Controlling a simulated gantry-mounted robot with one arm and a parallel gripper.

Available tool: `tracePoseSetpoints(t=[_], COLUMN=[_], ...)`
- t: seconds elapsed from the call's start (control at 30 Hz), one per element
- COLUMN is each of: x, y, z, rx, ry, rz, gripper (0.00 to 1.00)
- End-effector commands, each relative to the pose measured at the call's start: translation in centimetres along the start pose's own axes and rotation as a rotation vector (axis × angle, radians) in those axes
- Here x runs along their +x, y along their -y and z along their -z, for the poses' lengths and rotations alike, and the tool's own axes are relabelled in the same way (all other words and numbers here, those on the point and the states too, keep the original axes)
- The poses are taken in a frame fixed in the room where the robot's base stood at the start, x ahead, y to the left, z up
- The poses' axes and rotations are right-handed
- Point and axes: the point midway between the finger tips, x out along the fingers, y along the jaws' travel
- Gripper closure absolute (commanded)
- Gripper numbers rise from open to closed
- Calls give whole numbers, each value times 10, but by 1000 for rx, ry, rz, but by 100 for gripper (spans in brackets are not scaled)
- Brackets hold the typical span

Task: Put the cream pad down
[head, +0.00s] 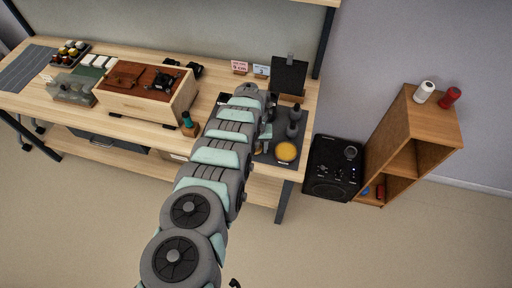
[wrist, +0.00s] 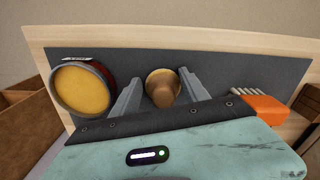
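In the wrist view my gripper (wrist: 160,76) has its two grey fingers spread apart. A tan piece with a rounded, handle-like end (wrist: 163,92) stands between them, above or on the dark grey mat (wrist: 220,62). I see a gap on each side of it, so the fingers do not appear to close on it. It may be the cream pad; I cannot tell for sure. In the head view my arm hides the fingers and this piece.
A round dark-red tin with yellow contents (wrist: 82,90) stands left of the fingers; its yellow top also shows in the head view (head: 286,151). An orange block (wrist: 265,108) with pale rods is at right. Dark bottles (head: 293,125) and a black panel (head: 289,76) stand near my arm.

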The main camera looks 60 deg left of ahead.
Motion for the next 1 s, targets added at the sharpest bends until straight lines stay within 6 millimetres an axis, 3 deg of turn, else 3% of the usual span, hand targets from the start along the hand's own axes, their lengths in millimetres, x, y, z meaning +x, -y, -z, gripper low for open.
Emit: tracePoseSetpoints(t=[0.17, 0.57, 1.0], x=[3, 2, -42], y=[2, 5, 2], z=[-1, 0, 1], rx=[0, -3, 1], ry=[0, 0, -2], rz=[2, 4, 3], gripper=[30, 30, 30])
